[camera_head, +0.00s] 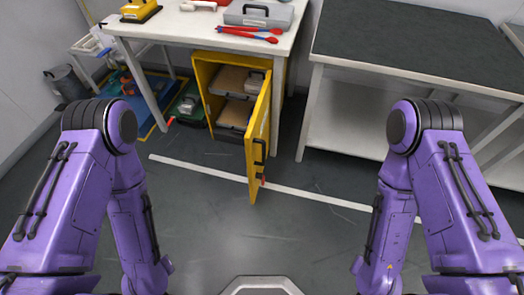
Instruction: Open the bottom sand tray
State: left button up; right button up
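A yellow cabinet (205,69) stands under the white worktable, with its yellow door (259,126) swung open toward me. Inside, two trays with light brown fronts or tops sit one above the other. The bottom sand tray (233,117) is the lower one, with its right part close behind the door. The upper tray (229,79) has a dark handle near its right side. How far either tray is pulled out is hard to tell. Both my purple arms are in view at left and right, but their lower ends leave the picture at the bottom and neither gripper shows.
The white worktable (190,28) carries a grey case (258,14), red-handled tools (246,34) and a yellow item. A dark-topped bench (420,40) stands to the right. A green case (187,103) lies left of the cabinet. The floor before the cabinet is clear, crossed by a white line.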

aim_at(234, 116)
jog(key=u, duration=1.6)
jog(key=i, duration=1.85)
jog(key=z, duration=2.95)
jog(key=i, duration=0.5)
